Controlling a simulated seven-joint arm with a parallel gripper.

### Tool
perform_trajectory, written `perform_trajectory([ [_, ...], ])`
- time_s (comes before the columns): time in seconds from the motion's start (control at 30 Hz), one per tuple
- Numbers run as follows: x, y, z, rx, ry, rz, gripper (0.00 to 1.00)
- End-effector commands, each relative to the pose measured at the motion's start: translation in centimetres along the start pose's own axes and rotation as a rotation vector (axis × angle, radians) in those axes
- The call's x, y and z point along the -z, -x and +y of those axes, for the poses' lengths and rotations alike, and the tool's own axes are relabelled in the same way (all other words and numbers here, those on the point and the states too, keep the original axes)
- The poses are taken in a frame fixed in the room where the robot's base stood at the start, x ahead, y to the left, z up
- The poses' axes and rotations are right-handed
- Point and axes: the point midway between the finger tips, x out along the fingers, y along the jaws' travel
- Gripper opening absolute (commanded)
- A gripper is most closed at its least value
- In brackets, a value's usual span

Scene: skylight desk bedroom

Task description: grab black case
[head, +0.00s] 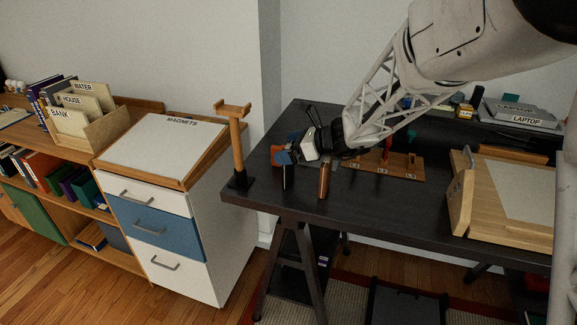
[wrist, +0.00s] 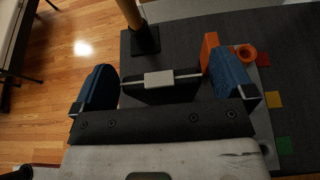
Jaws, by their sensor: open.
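The black case (wrist: 135,92), with a pale band and a grey clasp, stands on the dark desk (wrist: 185,30). In the wrist view it lies between the two blue fingers of my gripper (wrist: 163,80), with gaps on both sides. My gripper is open and holds nothing. In the head view my gripper (head: 291,155) is over the desk's front left part. A dark upright shape with a light edge just below it looks like the case (head: 285,177). The case's lower part is hidden in the wrist view.
A brown upright object (head: 323,180) stands close to the right of the case. A wooden stand (head: 236,145) is at the desk's left corner. An orange block (wrist: 208,48) and an orange cup (wrist: 246,53) are near the right finger. A wooden slanted board (head: 500,200) is at the right.

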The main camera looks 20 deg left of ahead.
Motion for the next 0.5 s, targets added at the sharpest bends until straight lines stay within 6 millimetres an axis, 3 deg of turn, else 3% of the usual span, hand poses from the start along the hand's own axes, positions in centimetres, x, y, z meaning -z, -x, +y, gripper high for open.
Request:
perform_trajectory([
  [0.13,0.0,0.01,0.0,0.0,0.0,0.0,0.98],
  [0.5,0.0,0.01,0.0,0.0,0.0,0.0,0.42],
])
